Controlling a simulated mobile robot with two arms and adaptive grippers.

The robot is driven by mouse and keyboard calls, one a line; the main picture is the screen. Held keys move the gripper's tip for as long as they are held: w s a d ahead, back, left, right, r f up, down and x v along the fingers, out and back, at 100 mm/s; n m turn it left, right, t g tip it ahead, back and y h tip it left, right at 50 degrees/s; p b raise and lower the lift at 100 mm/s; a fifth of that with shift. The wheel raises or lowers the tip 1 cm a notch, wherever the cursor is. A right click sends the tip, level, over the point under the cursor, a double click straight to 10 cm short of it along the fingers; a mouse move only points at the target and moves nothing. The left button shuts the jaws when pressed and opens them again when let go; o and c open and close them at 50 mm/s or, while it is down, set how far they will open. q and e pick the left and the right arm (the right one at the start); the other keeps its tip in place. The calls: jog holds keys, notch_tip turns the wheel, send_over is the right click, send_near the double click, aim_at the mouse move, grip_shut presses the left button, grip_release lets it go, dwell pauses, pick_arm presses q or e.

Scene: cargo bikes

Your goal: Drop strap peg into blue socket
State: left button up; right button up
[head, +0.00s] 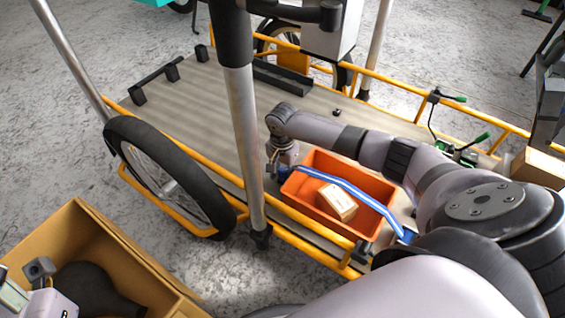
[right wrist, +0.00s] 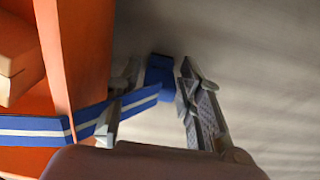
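A blue strap with a white stripe (head: 345,187) spans the orange crate (head: 307,211) on the bike's bed. Its far end reaches my right gripper (head: 275,163), which points down beside the crate. In the right wrist view the strap (right wrist: 40,128) runs behind one finger to a blue block (right wrist: 159,72) between the fingertips. Small gaps show on both sides of the block, so the fingers look open around it. I cannot tell whether this block is the peg, the socket or both together. Part of my left gripper (head: 36,272) shows at the lower left.
A small carton (head: 337,202) lies in the crate. A silver post (head: 243,130) stands close to my right gripper. An open cardboard box (head: 125,245) with a dark item stands at the lower left. The bed's middle (head: 190,105) is clear.

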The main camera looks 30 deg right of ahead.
jog(key=shift+o, duration=1)
notch_tip(320, 180, up, 12)
